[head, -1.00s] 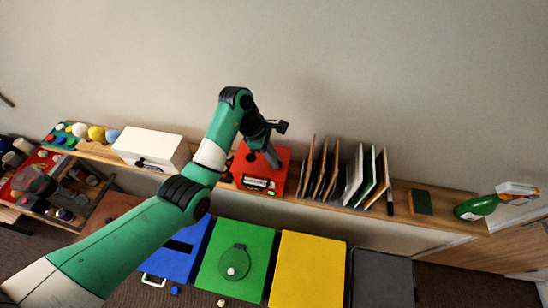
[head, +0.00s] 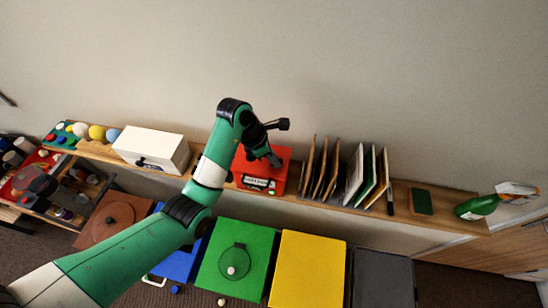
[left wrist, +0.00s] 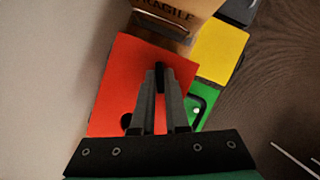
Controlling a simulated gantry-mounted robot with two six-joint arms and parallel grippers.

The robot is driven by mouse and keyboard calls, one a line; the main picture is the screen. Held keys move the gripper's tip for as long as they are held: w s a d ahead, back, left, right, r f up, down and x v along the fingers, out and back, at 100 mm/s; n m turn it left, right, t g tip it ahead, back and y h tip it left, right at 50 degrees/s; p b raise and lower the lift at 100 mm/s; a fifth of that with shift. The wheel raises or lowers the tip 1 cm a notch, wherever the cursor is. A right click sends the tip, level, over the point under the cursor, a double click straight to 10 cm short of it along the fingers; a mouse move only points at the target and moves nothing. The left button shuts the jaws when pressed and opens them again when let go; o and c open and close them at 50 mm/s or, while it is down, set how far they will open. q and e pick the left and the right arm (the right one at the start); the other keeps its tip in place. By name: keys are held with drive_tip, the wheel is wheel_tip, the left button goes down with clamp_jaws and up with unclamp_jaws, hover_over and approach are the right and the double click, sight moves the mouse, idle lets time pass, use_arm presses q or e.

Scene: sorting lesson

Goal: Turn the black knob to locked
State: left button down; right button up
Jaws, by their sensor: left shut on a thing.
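A red box (head: 250,167) stands on the wooden shelf, with a pale label on its front. My left gripper (head: 274,160) comes down onto its top from above. In the left wrist view the red top (left wrist: 125,75) fills the middle, and the fingers (left wrist: 160,78) are shut on the black knob (left wrist: 160,72), of which only a small dark part shows between the tips. The fingers hide the rest of the knob, so its setting cannot be read. A dark round spot (left wrist: 126,120) shows on the red top nearer the wrist. My right gripper is not in view.
A white box (head: 150,146) stands left of the red box. Upright folders in a rack (head: 345,180) stand close on its right. Below the shelf are green (head: 255,238), yellow (head: 308,265) and grey (head: 382,280) bins.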

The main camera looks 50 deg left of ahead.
use_arm(q)
drive_tip(key=shift+n, duration=0.3)
drive_tip(key=c, duration=0.9)
unclamp_jaws()
